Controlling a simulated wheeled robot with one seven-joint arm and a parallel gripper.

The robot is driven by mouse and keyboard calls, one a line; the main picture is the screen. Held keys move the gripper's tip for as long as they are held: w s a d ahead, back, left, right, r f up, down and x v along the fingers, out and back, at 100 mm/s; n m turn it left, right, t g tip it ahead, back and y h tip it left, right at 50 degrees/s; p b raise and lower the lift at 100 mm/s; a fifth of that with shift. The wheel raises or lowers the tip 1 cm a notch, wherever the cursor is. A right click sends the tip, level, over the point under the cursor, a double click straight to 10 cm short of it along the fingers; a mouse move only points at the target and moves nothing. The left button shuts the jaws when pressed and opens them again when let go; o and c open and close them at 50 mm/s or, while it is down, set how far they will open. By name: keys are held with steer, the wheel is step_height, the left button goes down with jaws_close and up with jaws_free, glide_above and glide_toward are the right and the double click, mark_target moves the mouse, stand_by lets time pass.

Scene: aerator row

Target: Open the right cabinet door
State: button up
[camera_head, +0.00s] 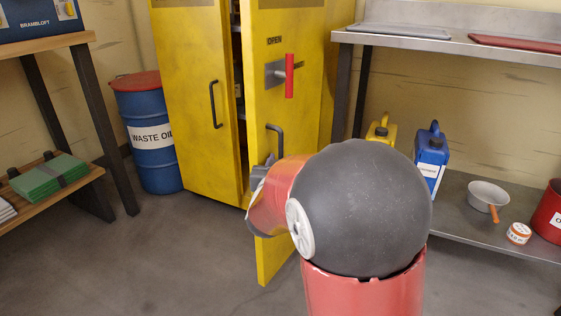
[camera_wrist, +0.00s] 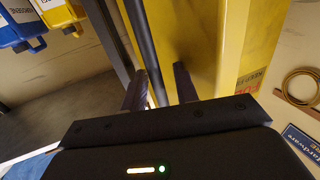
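The yellow cabinet's right door (camera_head: 303,120) stands partly open, swung out toward me, with a dark gap between it and the left door (camera_head: 190,95). It carries a black bar handle (camera_head: 281,136) and a red lever (camera_head: 290,76) beside the word OPEN. My gripper (camera_head: 262,172) is at the lower part of the bar handle, its fingertips partly hidden by my arm. In the wrist view, the dark handle bar (camera_wrist: 143,40) runs between the two fingers of my gripper (camera_wrist: 160,78), closer to the left finger. A yellow gap shows before the right finger, so the gripper looks open.
A blue waste oil drum (camera_head: 153,140) stands left of the cabinet. A metal shelf unit (camera_head: 470,215) with jugs and a pan stands close on the right. A wooden bench (camera_head: 50,42) is at far left. Floor before the left door is clear.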

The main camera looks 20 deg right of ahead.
steer(key=v, duration=0.7)
steer(key=shift+s+p, duration=0.25)
steer(key=shift+p, duration=0.15)
steer(key=shift+r, duration=0.1)
steer(key=s+a+r+n+g+y+p, duration=0.35)
steer(key=s+a+r+y+p, duration=0.3)
steer(key=y, duration=0.25)
steer(key=s+d+g+p, duration=0.1)
steer(key=s+g, duration=0.1)
steer(key=s, duration=0.4)
steer(key=s+d+r+n+g+p, duration=0.1)
steer(key=s+g+p, duration=0.1)
steer(key=s, duration=0.4)
steer(key=s+d+g+h+p, duration=0.1)
steer(key=s+g, duration=0.2)
steer(key=s, duration=0.3)
steer(key=shift+s+r+n, duration=0.2)
steer(key=shift+r+n, duration=0.15)
steer(key=shift+r, duration=0.05)
